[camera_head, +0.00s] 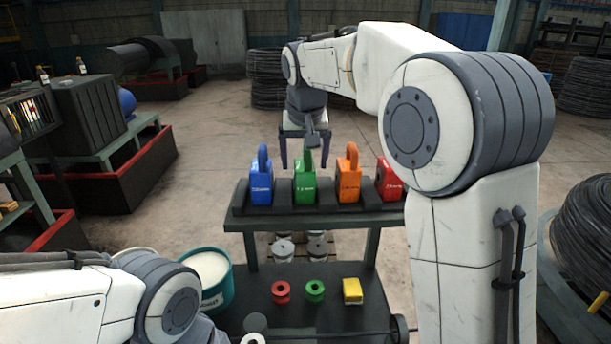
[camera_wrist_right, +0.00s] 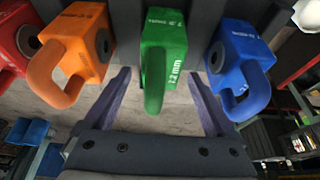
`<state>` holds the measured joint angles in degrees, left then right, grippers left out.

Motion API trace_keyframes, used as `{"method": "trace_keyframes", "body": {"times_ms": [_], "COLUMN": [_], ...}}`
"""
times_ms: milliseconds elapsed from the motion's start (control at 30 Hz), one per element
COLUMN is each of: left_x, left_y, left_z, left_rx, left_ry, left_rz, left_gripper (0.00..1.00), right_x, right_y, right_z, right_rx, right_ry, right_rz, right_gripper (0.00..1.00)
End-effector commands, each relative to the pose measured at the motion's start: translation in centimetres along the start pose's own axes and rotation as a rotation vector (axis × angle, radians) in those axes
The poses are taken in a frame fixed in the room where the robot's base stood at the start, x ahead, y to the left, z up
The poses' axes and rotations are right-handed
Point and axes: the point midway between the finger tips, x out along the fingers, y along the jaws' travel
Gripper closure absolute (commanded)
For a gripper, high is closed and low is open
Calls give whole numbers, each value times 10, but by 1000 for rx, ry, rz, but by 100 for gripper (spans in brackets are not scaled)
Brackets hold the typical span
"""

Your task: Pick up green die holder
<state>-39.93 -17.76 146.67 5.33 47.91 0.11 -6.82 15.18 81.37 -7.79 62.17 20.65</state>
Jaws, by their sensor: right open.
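The green die holder (camera_head: 306,189) stands upright with its handle up on the rack on the cart, between the blue die holder (camera_head: 261,190) and the orange die holder (camera_head: 348,185). My right gripper (camera_head: 305,163) is open behind the green holder, its fingers showing to the left and right of the handle. In the right wrist view, the green die holder (camera_wrist_right: 165,45) lies centred between the two spread fingers, with a gap on each side. No contact shows.
A red die holder (camera_head: 390,181) stands at the rack's right end, partly hidden by my right arm. The lower shelf holds a red spool (camera_head: 281,292), a green spool (camera_head: 315,290) and a yellow block (camera_head: 352,291). A teal bucket (camera_head: 214,287) stands at lower left.

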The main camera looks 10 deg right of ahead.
Motion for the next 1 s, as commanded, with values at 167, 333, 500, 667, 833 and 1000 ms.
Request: {"method": "trace_keyframes", "body": {"times_ms": [167, 333, 500, 667, 833, 1000], "left_x": [0, 0, 0, 0, 0, 1], "left_y": [0, 0, 0, 0, 0, 0], "left_z": [0, 0, 0, 0, 0, 0], "left_rx": [0, 0, 0, 0, 0, 0], "left_ry": [0, 0, 0, 0, 0, 0], "left_rz": [0, 0, 0, 0, 0, 0], "left_gripper": [49, 49, 49, 49, 49, 49], "right_x": [0, 0, -3, -3, -10, -27], "right_y": [0, 0, 0, 0, 0, 0], "right_z": [0, 0, -2, -2, -5, -12], "right_rx": [0, 0, 0, 0, 1, 1], "right_ry": [0, 0, 7, 8, 8, 10], "right_rz": [0, 0, -2, -2, -2, -2], "right_gripper": [18, 83, 100, 100, 100, 100]}}
